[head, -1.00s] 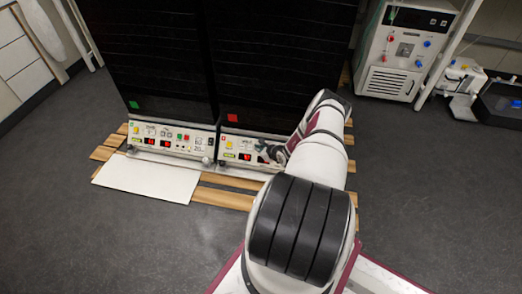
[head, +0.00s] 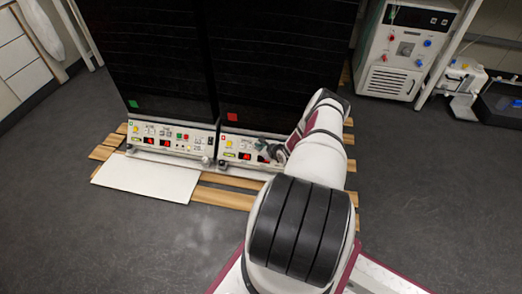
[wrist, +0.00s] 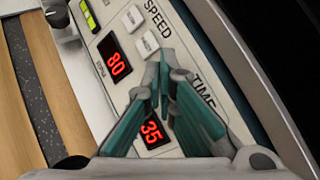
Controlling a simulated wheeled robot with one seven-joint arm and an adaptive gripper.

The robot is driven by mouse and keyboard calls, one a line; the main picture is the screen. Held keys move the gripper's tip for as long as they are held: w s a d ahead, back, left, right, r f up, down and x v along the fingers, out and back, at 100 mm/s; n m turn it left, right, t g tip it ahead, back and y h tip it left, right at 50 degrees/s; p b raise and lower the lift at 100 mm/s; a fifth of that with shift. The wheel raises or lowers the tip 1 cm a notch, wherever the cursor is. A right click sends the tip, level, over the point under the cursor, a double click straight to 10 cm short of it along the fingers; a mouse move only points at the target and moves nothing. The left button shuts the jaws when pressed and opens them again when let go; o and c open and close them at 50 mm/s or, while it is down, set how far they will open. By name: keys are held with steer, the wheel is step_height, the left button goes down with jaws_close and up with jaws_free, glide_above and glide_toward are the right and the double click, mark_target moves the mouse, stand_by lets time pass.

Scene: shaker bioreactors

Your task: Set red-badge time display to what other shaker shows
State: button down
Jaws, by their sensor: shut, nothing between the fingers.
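The red-badge shaker (head: 250,60) is the right one of two tall dark units; its red badge (head: 232,117) sits above the control panel. In the wrist view its red speed display (wrist: 115,63) reads 80. Its time display (wrist: 153,130), beside the TIME label, reads 35, partly framed by my fingers. My gripper (wrist: 160,72) is shut and empty, its tips over the panel by the time buttons, which it mostly hides; contact cannot be told. The other shaker (head: 150,55) has a green badge (head: 133,104); its lit red displays (head: 157,143) are too small to read.
Two white speed buttons (wrist: 140,31) lie beside the speed display. A black knob (wrist: 57,17) stands out at the panel's edge. A white board (head: 145,178) lies before the left shaker on the wooden slats (head: 222,198). Dark floor is clear at left.

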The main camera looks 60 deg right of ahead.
steer(key=shift+w+d+f+b, duration=0.1)
steer(key=shift+d+f+b, duration=0.2)
steer(key=shift+b, duration=0.2)
stand_by(0.7)
steer(key=shift+r, duration=0.15)
steer(key=shift+s+a+r+p, duration=0.2)
steer(key=shift+a+r+p, duration=0.35)
steer(key=shift+p, duration=0.75)
steer(key=shift+a, duration=0.1)
steer(key=shift+s+a+r+p, duration=0.2)
steer(key=shift+a+r+p, duration=0.35)
steer(key=shift+p, duration=0.55)
steer(key=a+r+p, duration=0.1)
steer(key=p, duration=0.1)
steer(key=s+a+r+p, duration=0.1)
steer(key=p, duration=0.1)
steer(key=shift+a, duration=0.1)
steer(key=shift+s, duration=0.1)
stand_by(0.7)
